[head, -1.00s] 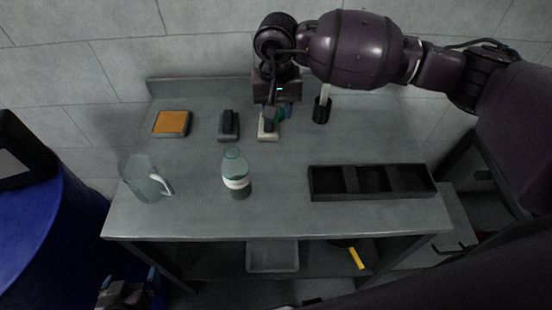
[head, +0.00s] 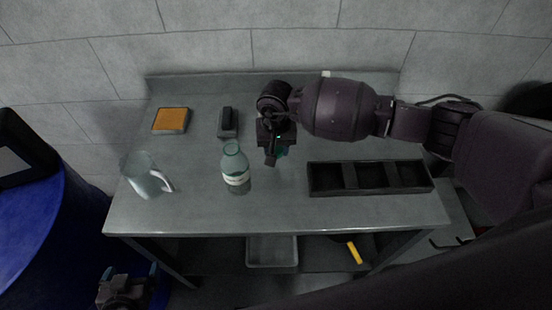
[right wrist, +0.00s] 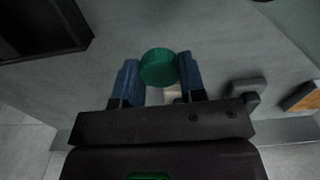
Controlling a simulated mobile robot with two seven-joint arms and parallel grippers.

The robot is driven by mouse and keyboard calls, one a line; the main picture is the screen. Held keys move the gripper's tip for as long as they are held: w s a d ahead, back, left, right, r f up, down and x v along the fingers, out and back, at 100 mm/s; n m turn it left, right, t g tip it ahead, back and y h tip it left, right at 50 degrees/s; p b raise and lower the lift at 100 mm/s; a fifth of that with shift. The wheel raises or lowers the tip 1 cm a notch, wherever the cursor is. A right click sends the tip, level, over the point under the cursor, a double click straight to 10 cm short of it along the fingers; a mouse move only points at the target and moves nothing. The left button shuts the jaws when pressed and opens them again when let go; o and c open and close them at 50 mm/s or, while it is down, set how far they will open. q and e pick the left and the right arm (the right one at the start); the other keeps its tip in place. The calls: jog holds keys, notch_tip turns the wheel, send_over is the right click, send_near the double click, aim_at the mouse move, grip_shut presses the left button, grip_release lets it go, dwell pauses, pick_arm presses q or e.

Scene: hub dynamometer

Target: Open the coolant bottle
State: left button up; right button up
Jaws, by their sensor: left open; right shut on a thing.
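The coolant bottle (head: 236,175), a translucent green-grey bottle with a pale label, stands upright on the bench left of my right gripper. Its top shows as a round rim with no separate cap seen on it. My right gripper (head: 275,155) is above the bench, right of the bottle and apart from it. In the right wrist view its blue fingers (right wrist: 160,80) are shut on a round green cap (right wrist: 158,67). My left gripper (head: 125,290) is low at the bottom left, in front of the bench, open and away from the bottle.
A glass jug (head: 142,172) stands left of the bottle. An orange-topped pad (head: 171,120) and a black block (head: 227,125) lie behind. A black compartment tray (head: 370,192) is at right. A blue drum (head: 40,225) stands left of the bench (head: 200,215). The bench's front middle is clear.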

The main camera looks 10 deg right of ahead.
aim_at(276, 150)
jog(key=shift+f, duration=2.7)
jog(key=shift+f, duration=0.2)
jog(key=o, duration=1)
jog(key=shift+r, duration=0.1)
jog(key=shift+r, duration=0.2)
notch_tip(276, 150, up, 12)
jog(key=shift+f+b, duration=0.1)
jog(key=shift+b, duration=0.25)
